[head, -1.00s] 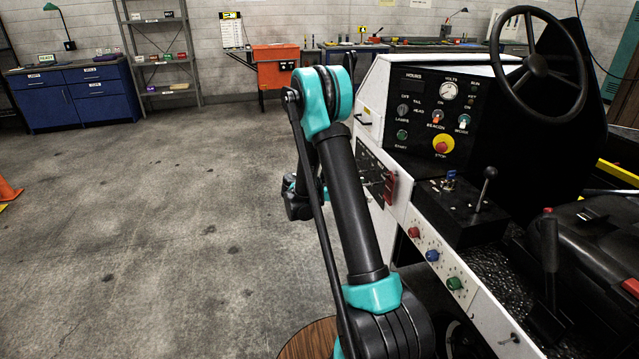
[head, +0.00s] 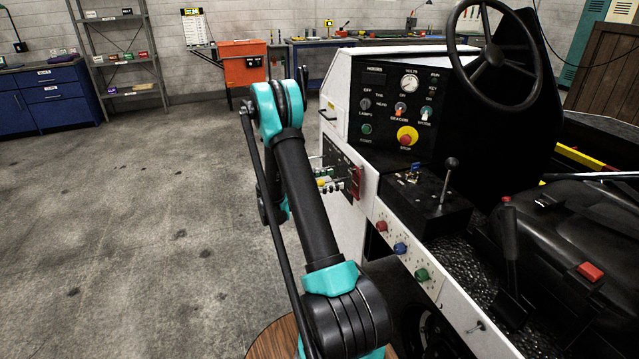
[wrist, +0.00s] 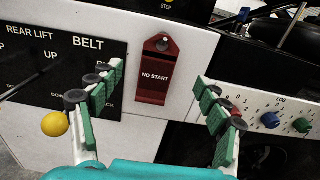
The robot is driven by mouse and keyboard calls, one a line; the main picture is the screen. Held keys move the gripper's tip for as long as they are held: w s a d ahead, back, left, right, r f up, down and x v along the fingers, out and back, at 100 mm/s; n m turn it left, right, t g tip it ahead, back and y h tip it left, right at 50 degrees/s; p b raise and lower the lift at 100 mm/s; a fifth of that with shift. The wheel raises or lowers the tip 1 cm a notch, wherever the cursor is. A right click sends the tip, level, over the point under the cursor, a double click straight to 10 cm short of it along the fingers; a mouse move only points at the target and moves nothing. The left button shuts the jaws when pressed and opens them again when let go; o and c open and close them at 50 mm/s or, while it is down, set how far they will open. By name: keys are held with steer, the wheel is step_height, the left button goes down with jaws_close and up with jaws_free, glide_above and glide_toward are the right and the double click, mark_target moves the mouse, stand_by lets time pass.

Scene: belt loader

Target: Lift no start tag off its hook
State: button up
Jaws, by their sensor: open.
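The no start tag (wrist: 155,75) is a red plate with white lettering. It hangs from a hook (wrist: 163,43) on the loader's white side panel, between the black lift panel and the edge of the cab. In the head view the tag (head: 357,183) shows as a small red strip beside the black panel. My gripper (wrist: 157,92) is open, its green-padded fingers on either side of the tag in the wrist view. No finger visibly grips the tag. In the head view my gripper is partly hidden by my arm.
The black lift panel (wrist: 30,60) with a yellow-knobbed lever (wrist: 55,124) lies left of the tag. Blue (wrist: 270,120) and green (wrist: 302,125) knobs sit to the right. The console's yellow-ringed stop button (head: 407,137) is above. Open floor (head: 130,230) lies left.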

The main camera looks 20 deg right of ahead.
mark_target(356, 174)
steer(key=d, duration=0.8)
steer(key=shift+s+d, duration=0.15)
steer(key=shift+s, duration=0.1)
steer(key=c, duration=1.2)
steer(key=shift+r, duration=0.1)
steer(key=shift+r, duration=0.25)
steer(key=shift+a+r, duration=0.2)
steer(key=shift+a, duration=0.65)
steer(key=shift+a, duration=0.1)
steer(key=shift+w+a+r, duration=0.1)
steer(key=shift+a+r, duration=0.15)
steer(key=shift+a, duration=0.25)
steer(key=shift+a+r, duration=0.2)
steer(key=shift+a, duration=0.3)
